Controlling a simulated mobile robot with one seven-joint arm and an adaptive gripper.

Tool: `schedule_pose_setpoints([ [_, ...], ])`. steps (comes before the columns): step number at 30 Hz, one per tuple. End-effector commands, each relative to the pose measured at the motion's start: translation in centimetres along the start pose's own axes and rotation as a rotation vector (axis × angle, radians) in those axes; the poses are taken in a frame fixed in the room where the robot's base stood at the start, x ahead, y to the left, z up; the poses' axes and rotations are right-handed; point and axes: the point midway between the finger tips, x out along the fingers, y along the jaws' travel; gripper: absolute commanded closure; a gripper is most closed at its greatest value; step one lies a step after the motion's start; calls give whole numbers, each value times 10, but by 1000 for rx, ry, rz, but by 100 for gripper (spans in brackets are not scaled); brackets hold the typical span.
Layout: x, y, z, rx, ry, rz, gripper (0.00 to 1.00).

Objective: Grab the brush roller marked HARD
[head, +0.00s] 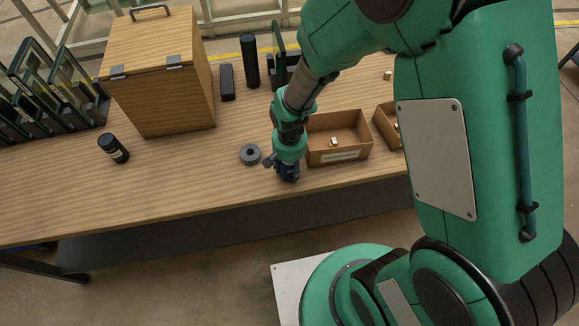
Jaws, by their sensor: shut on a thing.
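My gripper (286,166) is at the front edge of the wooden table, just left of an open box. It is shut on a dark blue piece (289,173), which is mostly hidden by the fingers. I cannot see whether that piece is a brush roller, and no marking on it shows. A black cylinder with a pale label (113,148) stands tilted in view on the left of the table, apart from my gripper. Its label is too small to read.
A grey ring (250,154) lies just left of my gripper. Open labelled boxes (352,158) are to the right. A large wooden case (160,85), a black block (227,82) and a tall black cylinder (250,62) stand behind. Framed panels (60,90) stand at far left. The front-left table is clear.

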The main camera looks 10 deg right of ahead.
Motion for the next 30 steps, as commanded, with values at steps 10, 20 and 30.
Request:
schedule_pose_setpoints([
  [10, -30, 0, -1, 0, 2, -1, 84],
  [20, -42, 24, 49, 0, 0, 0, 84],
  [30, -48, 54, 110, 0, 1, -1, 84],
])
